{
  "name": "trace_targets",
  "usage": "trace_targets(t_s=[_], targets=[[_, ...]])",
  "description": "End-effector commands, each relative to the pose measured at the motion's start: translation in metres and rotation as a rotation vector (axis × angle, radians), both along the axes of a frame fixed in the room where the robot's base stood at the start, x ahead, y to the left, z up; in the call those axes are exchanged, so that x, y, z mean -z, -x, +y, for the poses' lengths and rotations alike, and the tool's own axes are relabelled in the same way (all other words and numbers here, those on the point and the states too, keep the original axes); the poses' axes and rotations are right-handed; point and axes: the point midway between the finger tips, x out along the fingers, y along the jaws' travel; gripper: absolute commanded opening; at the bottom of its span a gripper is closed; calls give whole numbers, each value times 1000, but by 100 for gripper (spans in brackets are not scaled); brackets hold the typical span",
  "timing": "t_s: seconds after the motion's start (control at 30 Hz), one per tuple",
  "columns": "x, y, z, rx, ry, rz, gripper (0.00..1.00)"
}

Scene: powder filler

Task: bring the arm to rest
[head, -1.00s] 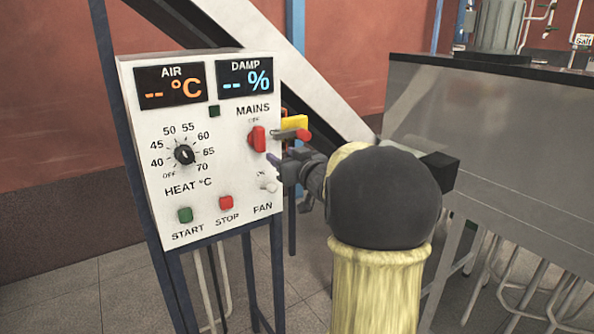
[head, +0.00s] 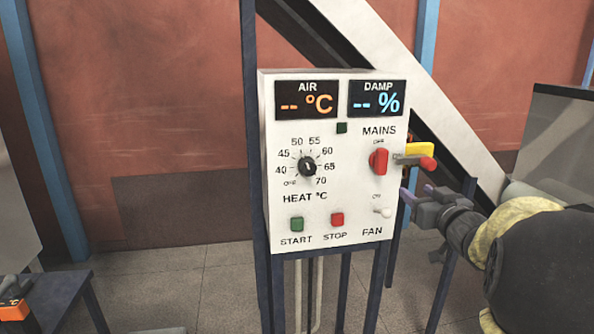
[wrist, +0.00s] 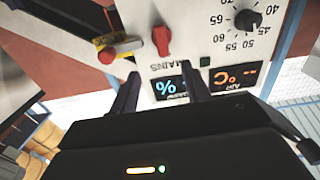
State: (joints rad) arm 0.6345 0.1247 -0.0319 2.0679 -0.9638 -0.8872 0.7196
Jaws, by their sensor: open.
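My gripper (head: 415,197) is at the right of the white control panel (head: 278,215) in the head view, level with the lower half of the panel's right edge. My yellow and dark arm comes in from the right. In the wrist view my gripper (wrist: 160,92) shows two dark fingers spread apart with nothing between them. The panel face (wrist: 205,48) is beyond the fingers and appears upside down there. Whether a finger touches the panel is hard to tell.
The panel carries a red mains switch (head: 379,161), a heat knob (head: 307,167), green start (head: 297,224) and red stop (head: 337,219) buttons and a white fan switch (head: 382,211). A yellow part with a red-tipped lever (head: 427,163) juts out at its right. Both displays show dashes.

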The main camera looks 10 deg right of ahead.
Motion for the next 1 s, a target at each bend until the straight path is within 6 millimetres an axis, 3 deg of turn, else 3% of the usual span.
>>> trace_targets(t_s=[0.17,0.37,0.57,0.7,0.83,0.9,1.0], targets=[[29,-5,18,69,-13,95,47],[105,10,63,174,-29,381,47],[188,66,126,181,-22,758,47],[234,123,170,131,-9,1025,47],[259,174,202,68,2,1222,47],[265,191,212,43,6,1289,47],[269,203,218,28,5,1330,47]])
